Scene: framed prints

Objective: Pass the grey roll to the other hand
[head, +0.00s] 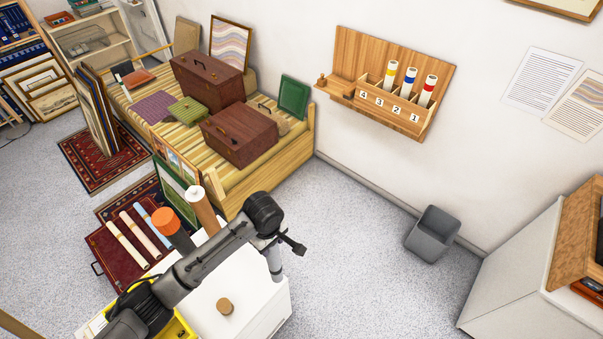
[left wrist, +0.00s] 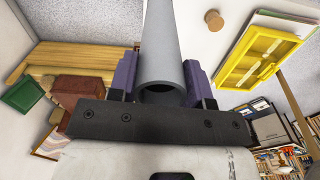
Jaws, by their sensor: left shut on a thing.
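The grey roll (head: 274,262) is held upright or nearly so above the white cabinet top (head: 256,290) in the head view. In the left wrist view the roll (left wrist: 163,40) is a plain grey tube with its dark open end toward the camera. My left gripper (left wrist: 162,82) is shut on it, a purple finger on each side near that end. In the head view my left gripper (head: 284,243) is at the end of the dark arm, partly hidden by its own wrist. My right gripper is in neither view.
A wooden wall rack (head: 345,55) has slots numbered 4 to 1; yellow-, blue- and red-banded rolls stand in it. A round wooden piece (head: 225,306) lies on the cabinet. A grey bin (head: 432,235) is on open floor.

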